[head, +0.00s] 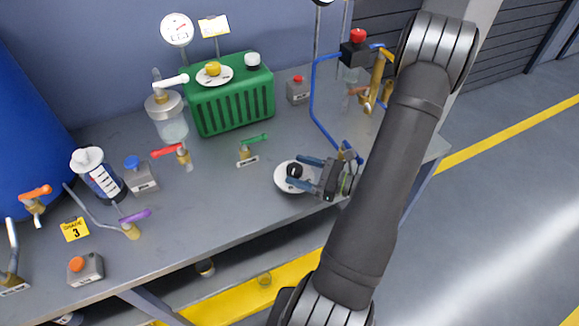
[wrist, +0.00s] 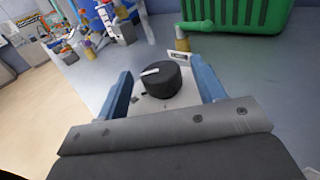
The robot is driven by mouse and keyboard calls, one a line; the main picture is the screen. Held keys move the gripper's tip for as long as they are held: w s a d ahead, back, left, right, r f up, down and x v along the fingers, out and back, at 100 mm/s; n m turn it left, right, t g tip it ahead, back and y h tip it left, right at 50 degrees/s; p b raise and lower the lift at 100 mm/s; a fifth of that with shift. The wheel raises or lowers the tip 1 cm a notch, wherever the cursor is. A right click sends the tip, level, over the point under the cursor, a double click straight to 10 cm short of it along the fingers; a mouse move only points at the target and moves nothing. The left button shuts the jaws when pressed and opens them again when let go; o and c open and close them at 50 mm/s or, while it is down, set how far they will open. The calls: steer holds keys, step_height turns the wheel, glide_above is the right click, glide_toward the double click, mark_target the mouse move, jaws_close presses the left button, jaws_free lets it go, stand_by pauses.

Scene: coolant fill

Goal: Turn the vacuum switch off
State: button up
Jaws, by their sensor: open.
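A black rotary knob (head: 294,170) with a white pointer mark sits on a round white plate (head: 284,185) on the bench; its label is too small to read, so I cannot tell if it is the vacuum switch. In the wrist view the knob (wrist: 160,80) stands between my blue fingers, its pointer toward the left of the picture. My gripper (head: 297,171) is open, one finger on each side of the knob. Gaps show between fingers and knob in the wrist view. The plate is partly hidden by the gripper.
A green-handled valve (head: 250,148) stands left of the knob, behind it the ribbed green box (head: 230,97). A blue pipe (head: 313,95) rises close behind my gripper. Bare bench (head: 215,215) lies to the left.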

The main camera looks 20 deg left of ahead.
mark_target(289, 167)
steer(key=shift+a, duration=1.75)
